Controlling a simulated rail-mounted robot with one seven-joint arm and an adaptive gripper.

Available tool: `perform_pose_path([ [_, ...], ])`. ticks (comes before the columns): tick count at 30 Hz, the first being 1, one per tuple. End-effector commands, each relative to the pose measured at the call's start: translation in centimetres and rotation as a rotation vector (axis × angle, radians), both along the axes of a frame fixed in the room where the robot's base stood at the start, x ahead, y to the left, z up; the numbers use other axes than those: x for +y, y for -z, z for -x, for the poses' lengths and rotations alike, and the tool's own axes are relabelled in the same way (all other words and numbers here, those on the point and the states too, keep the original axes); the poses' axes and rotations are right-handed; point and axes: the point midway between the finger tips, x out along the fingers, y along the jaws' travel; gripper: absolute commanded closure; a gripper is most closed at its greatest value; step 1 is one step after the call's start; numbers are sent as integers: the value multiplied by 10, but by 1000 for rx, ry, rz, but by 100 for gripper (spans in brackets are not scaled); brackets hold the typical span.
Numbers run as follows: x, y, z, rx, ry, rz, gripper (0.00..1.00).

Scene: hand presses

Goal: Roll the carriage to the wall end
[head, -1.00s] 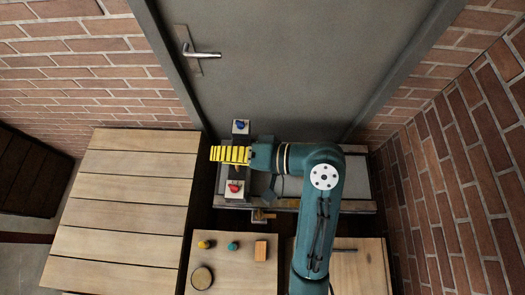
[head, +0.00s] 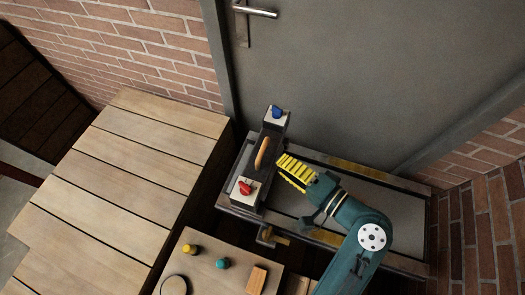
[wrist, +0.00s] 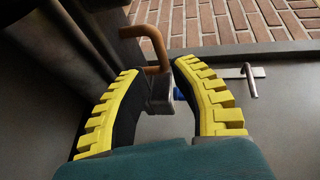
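The carriage (head: 270,137) is a dark crossbar with a white block at each end and a brown bow handle (head: 262,153). It spans the press bed (head: 390,208) near its left end. A blue knob (head: 278,112) sits on its far block, a red knob (head: 246,187) on its near block. My gripper (head: 283,163), with yellow ribbed fingers, is just right of the handle. In the wrist view, the fingers (wrist: 158,70) are spread with nothing gripped. The handle (wrist: 152,42) shows beyond the fingertips, with a grey block (wrist: 160,93) seen between the fingers.
A grey door (head: 330,80) with a lever handle stands behind the bed, beside brick walls. A slatted wooden table (head: 110,180) is at left. A small board (head: 215,285) in front holds a yellow knob (head: 190,250), a teal knob (head: 222,263) and a wooden block (head: 257,279).

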Motion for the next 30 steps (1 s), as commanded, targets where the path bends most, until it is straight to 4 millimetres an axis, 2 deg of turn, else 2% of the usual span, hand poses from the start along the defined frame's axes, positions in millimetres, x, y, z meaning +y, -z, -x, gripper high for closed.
perform_pose_path([
  [3, 23, 9, -20, 0, -6, 0, 74],
  [9, 48, 14, -45, 1, -3, 0, 74],
  [13, 55, 14, -51, 0, -1, 1, 74],
  [21, 55, 13, -52, 0, 1, 1, 72],
  [25, 55, 13, -52, 1, 0, 1, 97],
  [26, 55, 13, -52, 1, 0, 1, 100],
  [30, 55, 13, -52, 1, 0, 1, 100],
])
